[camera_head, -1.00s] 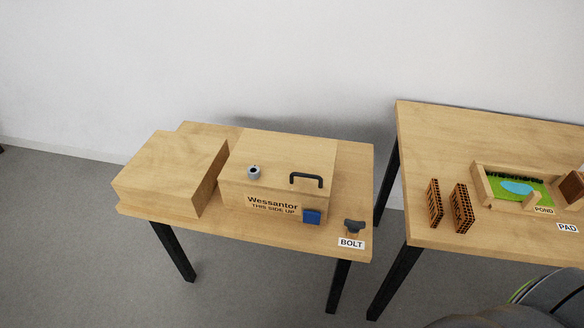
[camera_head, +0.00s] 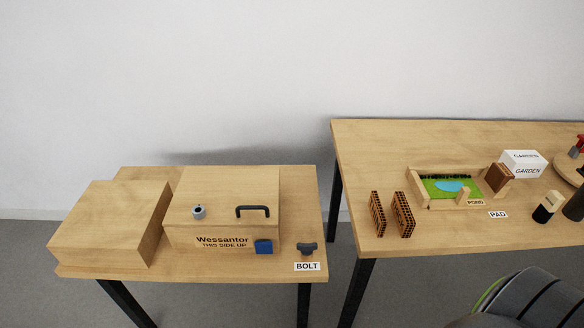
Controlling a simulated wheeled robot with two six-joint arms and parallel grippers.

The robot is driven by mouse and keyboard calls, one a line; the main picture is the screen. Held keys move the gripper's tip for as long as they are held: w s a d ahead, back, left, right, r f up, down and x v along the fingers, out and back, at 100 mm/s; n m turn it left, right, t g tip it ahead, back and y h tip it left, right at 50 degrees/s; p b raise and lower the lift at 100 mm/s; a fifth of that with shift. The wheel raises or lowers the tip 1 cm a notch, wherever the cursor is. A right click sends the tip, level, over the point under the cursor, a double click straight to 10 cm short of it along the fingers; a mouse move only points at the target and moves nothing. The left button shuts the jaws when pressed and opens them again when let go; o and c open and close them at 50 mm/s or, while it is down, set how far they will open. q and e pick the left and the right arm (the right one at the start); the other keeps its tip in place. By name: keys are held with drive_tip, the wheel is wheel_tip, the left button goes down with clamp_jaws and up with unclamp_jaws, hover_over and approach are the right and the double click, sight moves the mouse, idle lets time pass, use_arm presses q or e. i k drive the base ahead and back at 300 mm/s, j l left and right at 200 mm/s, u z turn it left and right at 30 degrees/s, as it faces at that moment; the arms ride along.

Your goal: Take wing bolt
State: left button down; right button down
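The wing bolt (camera_head: 307,248) is a small dark grey piece with a wide winged head. It stands at the front right corner of the left table, just behind a white label reading BOLT (camera_head: 307,267). To its left is a wooden box marked Wessantor, THIS SIDE UP (camera_head: 222,222), with a black handle (camera_head: 252,211) and a small grey round fitting (camera_head: 198,211) on top. A blue block (camera_head: 263,247) sits at the box's front right corner. Neither gripper shows in the head view.
A plain wooden block (camera_head: 110,222) fills the left table's left side. A gap separates it from the right table (camera_head: 350,175), which holds two perforated bricks (camera_head: 403,214), a pond model (camera_head: 445,188) and a white GARDEN box (camera_head: 523,163). A dark rounded shape covers the lower right.

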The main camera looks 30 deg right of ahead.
sight(305, 249)
drive_tip(key=l+z, duration=0.1)
drive_tip(key=z, duration=0.85)
drive_tip(key=k+l, duration=0.05)
